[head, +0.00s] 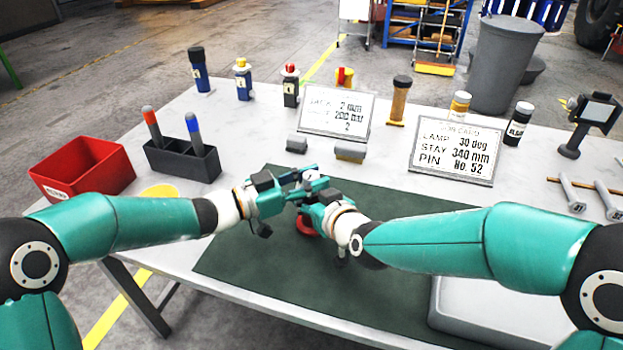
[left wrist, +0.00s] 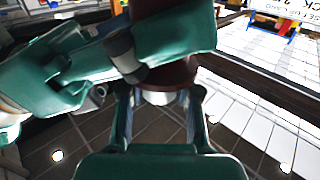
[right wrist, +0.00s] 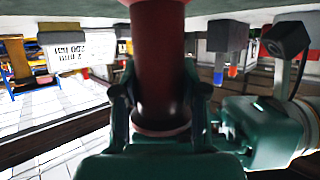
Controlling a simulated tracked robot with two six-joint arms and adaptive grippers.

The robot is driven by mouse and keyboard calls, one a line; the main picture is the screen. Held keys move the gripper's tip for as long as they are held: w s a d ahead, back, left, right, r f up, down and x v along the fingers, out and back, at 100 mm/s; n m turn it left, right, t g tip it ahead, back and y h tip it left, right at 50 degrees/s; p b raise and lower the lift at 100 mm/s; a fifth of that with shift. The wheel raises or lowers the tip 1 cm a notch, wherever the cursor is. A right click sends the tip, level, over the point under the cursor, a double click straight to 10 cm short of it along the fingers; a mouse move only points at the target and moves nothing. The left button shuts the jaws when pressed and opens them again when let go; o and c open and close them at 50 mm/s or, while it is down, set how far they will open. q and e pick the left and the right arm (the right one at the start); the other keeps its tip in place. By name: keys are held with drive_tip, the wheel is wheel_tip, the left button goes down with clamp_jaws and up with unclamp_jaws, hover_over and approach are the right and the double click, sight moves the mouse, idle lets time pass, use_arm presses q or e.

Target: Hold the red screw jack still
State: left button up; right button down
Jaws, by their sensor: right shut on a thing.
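The red screw jack stands on the dark green mat (head: 250,255); in the head view only part of its red base (head: 305,227) shows below my grippers. In the right wrist view its red body (right wrist: 160,60) rises between the fingers of my right gripper (right wrist: 162,95), which is shut on it. My left gripper (head: 299,180) is close above and beside the right one. In the left wrist view its fingers (left wrist: 160,105) are apart, with a pale metal end (left wrist: 158,98) and dark red body (left wrist: 180,75) showing just beyond them. Contact there cannot be told.
A red bin (head: 82,172) and a dark holder with markers (head: 183,160) stand left. Two printed cards (head: 337,108) (head: 455,150), several bottles and two small grey blocks are behind. A grey case (head: 500,310) lies front right. The mat's front left is clear.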

use_arm(q)
drive_tip(key=o, duration=0.5)
drive_tip(key=shift+c, duration=0.2)
drive_tip(key=shift+a, duration=0.15)
drive_tip(key=v, duration=1.1)
drive_tip(key=shift+a, duration=0.35)
drive_tip(key=shift+s+f, duration=0.1)
use_arm(e)
drive_tip(key=c, duration=0.5)
unclamp_jaws()
drive_tip(key=shift+c, duration=0.2)
drive_tip(key=shift+s+r, duration=0.1)
